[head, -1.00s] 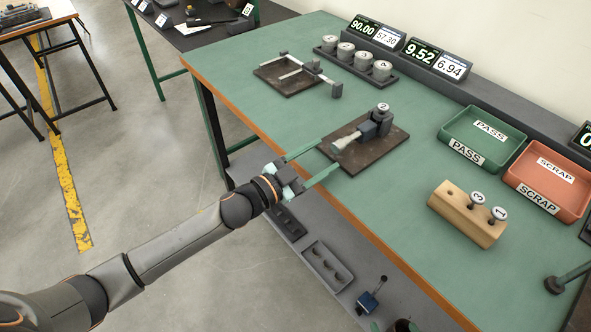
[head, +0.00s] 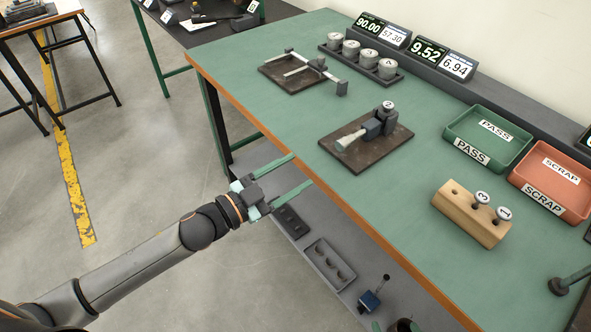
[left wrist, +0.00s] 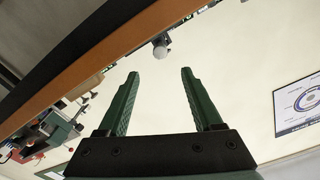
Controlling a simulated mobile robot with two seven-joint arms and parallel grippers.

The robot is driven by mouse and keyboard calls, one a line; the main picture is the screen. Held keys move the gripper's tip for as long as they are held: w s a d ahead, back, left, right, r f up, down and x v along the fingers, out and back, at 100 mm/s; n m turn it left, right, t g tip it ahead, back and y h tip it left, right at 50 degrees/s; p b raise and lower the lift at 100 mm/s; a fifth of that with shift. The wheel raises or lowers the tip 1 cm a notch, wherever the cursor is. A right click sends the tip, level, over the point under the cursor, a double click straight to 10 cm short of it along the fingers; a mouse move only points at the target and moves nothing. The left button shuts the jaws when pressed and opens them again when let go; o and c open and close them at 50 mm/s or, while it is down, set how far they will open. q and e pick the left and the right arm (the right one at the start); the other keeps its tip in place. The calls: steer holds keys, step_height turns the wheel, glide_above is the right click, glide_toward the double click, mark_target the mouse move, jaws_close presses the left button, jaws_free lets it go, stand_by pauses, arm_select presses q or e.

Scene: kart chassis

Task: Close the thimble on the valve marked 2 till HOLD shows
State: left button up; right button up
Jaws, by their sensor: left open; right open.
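The valve marked 2 (head: 387,107) stands upright, its numbered round top up, at the grey gauge block (head: 378,126) on a dark brown plate (head: 372,153). The pale tapered thimble (head: 350,141) points from the block toward the front left. My left gripper (head: 302,170) is open and empty. Its fingers point toward the bench, apart from the thimble, near the front edge. In the left wrist view its fingers (left wrist: 160,73) are spread, with a small round-ended grey thing beyond them that I cannot identify. My right gripper is not in view.
Displays (head: 428,50) at the back read 9.52 and 6.94; others (head: 370,28) read 90.00 and 57.30. Valves 3 and 1 stand in a wooden block (head: 466,218). The PASS tray (head: 455,150) and SCRAP tray (head: 525,185) lie right. A second fixture (head: 290,75) is at back left.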

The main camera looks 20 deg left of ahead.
mark_target(338, 147)
arm_select(q)
steer(key=w+d+n+p, duration=0.1)
steer(key=w+d, duration=0.1)
steer(key=w, duration=0.1)
steer(key=w+d+n+p, duration=0.1)
steer(key=w+d, duration=0.2)
steer(key=w+d+n, duration=0.1)
steer(key=w+d, duration=0.1)
steer(key=w, duration=0.2)
steer(key=shift+d+r+p, duration=0.1)
steer(key=shift+d+p, duration=0.1)
steer(key=shift+p, duration=0.2)
arm_select(e)
steer(key=shift+s+d+r, duration=0.35)
steer(key=shift+d+r, duration=0.35)
steer(key=shift+r, duration=0.15)
arm_select(q)
jaws_close()
